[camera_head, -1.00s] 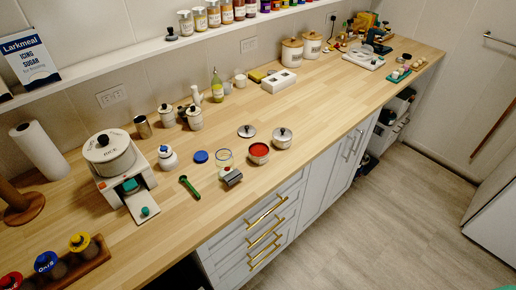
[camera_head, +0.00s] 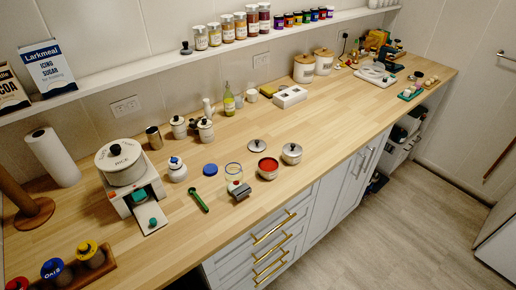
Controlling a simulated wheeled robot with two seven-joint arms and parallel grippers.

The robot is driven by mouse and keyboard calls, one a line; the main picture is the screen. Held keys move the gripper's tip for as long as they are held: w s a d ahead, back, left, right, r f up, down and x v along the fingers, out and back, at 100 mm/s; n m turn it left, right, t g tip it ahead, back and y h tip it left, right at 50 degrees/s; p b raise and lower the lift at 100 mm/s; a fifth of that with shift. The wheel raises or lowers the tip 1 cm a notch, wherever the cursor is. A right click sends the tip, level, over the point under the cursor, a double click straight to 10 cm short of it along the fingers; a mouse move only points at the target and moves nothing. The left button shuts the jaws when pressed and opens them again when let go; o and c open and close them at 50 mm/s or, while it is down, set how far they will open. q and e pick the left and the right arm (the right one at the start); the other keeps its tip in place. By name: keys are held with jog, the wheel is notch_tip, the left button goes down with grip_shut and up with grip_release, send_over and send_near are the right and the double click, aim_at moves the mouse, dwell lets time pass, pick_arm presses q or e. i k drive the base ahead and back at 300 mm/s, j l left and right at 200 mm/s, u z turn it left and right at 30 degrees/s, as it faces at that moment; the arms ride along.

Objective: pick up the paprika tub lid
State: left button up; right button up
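An open tub of red powder (camera_head: 268,169), which looks like the paprika tub, stands near the counter's front edge. Just behind it a round grey lid with a dark knob (camera_head: 257,146) lies flat on the wood, apart from the tub; it looks like the tub's lid. A similar tub with its lid on (camera_head: 292,153) stands to the right. A flat blue lid (camera_head: 210,170) lies to the left, beside a clear glass jar (camera_head: 233,170). Neither of my grippers is in view.
A grey block-like item (camera_head: 239,190) and a green scoop (camera_head: 195,195) lie near the front edge. A white rice container (camera_head: 121,162) stands left. White canisters (camera_head: 205,131) stand behind. The wooden counter (camera_head: 330,118) is clear right of the tubs.

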aim_at(256, 145)
jog(key=u, duration=0.45)
jog(key=l+u, duration=0.7)
jog(key=u, duration=0.25)
jog(key=l+u, duration=0.45)
jog(key=k+l+u, duration=0.1)
jog(key=u, duration=0.35)
jog(key=l, duration=0.1)
